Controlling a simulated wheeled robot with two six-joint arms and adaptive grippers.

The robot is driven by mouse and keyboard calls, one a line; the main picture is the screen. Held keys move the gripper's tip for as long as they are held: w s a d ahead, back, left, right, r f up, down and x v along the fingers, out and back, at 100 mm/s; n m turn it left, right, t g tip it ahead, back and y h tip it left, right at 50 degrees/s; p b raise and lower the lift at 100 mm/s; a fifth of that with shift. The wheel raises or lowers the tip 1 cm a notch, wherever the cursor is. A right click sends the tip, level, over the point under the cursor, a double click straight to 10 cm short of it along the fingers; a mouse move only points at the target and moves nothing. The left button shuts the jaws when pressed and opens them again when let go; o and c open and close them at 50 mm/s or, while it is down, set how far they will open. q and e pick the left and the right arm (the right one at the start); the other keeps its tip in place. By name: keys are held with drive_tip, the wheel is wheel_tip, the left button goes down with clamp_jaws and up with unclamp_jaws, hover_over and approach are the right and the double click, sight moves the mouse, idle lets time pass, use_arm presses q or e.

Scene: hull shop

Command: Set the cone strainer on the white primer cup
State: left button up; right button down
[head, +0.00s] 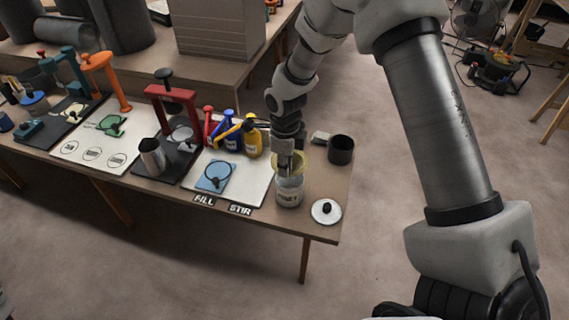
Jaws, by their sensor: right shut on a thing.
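The cone strainer (303,162) shows as a pale yellow ring at the mouth of the white primer cup. The white primer cup (289,195) stands upright near the right end of the bench, with dark lettering on its side. My right gripper (286,163) comes down from above and is shut on the strainer. The fingers and wrist hide part of the strainer. I cannot tell whether the strainer touches the cup rim or hangs just above it. My left gripper is not in view.
A white lid with a black knob (326,211) lies right of the cup, and a dark cup (341,150) stands behind. Red, blue and yellow bottles (253,141) stand close left. A blue pad (215,177) lies on the white board. The bench edge (310,231) is near.

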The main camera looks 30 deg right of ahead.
wheel_tip(320, 180, down, 2)
drive_tip(key=shift+d+f+b, duration=0.1)
drive_tip(key=shift+b, duration=0.35)
drive_tip(key=shift+f+b, duration=1.05)
drive_tip(key=shift+f, duration=1.2)
drive_tip(key=c, duration=0.6)
unclamp_jaws()
drive_tip(key=shift+o, duration=0.2)
wheel_tip(320, 180, up, 7)
drive_tip(key=p, duration=0.6)
drive_tip(key=shift+r+p, duration=0.1)
drive_tip(key=shift+p, duration=0.25)
